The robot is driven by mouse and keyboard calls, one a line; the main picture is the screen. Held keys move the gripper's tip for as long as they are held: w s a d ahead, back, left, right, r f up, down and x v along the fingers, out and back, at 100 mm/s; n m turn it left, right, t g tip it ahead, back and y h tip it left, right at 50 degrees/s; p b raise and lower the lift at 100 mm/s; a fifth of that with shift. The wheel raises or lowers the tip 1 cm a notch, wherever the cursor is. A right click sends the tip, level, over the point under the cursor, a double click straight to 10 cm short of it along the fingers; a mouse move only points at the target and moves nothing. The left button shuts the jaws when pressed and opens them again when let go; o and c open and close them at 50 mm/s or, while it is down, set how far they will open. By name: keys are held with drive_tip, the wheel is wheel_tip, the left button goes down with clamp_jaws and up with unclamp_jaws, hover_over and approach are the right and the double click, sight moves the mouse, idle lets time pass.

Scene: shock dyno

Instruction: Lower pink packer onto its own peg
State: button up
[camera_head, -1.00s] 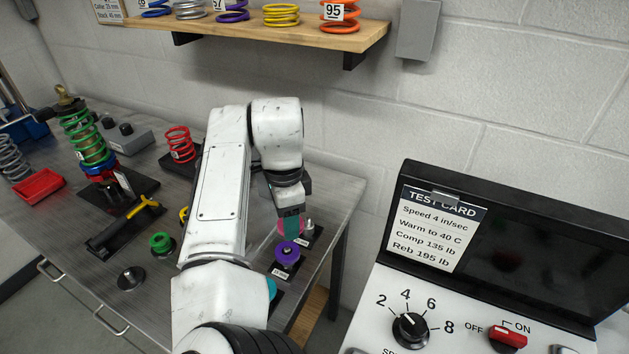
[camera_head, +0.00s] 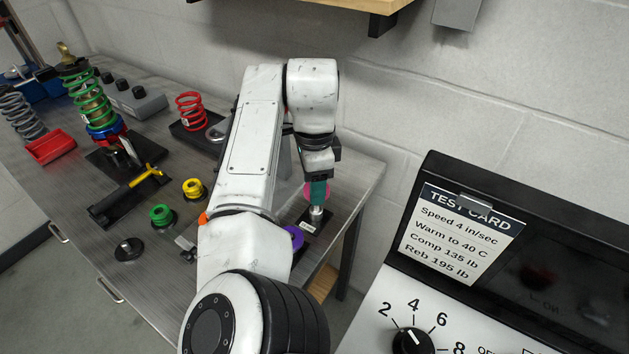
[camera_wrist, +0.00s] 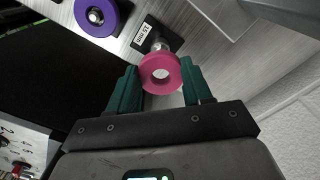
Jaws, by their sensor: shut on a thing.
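The pink packer (camera_wrist: 161,73) is a ring with a hole, held between the green fingers of my gripper (camera_wrist: 162,90) in the wrist view. In the head view it shows as a pink patch (camera_head: 309,190) beside my gripper (camera_head: 318,190). A silver peg (camera_wrist: 158,44) on a black base with a white label stands just beyond the packer. In the head view the peg (camera_head: 316,213) is directly below the gripper's fingers. The packer appears above the peg; whether it touches the peg's top I cannot tell.
A purple packer (camera_wrist: 96,14) sits on a neighbouring base, partly behind my arm in the head view (camera_head: 293,237). Green (camera_head: 161,215) and yellow (camera_head: 194,189) packers stand further left. The dyno console (camera_head: 480,250) is at the right.

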drive_tip(key=shift+f+b, duration=1.55)
drive_tip(key=shift+b, duration=0.3)
drive_tip(key=shift+f+p, duration=0.4)
drive_tip(key=shift+f, duration=0.4)
drive_tip(key=o, duration=1.1)
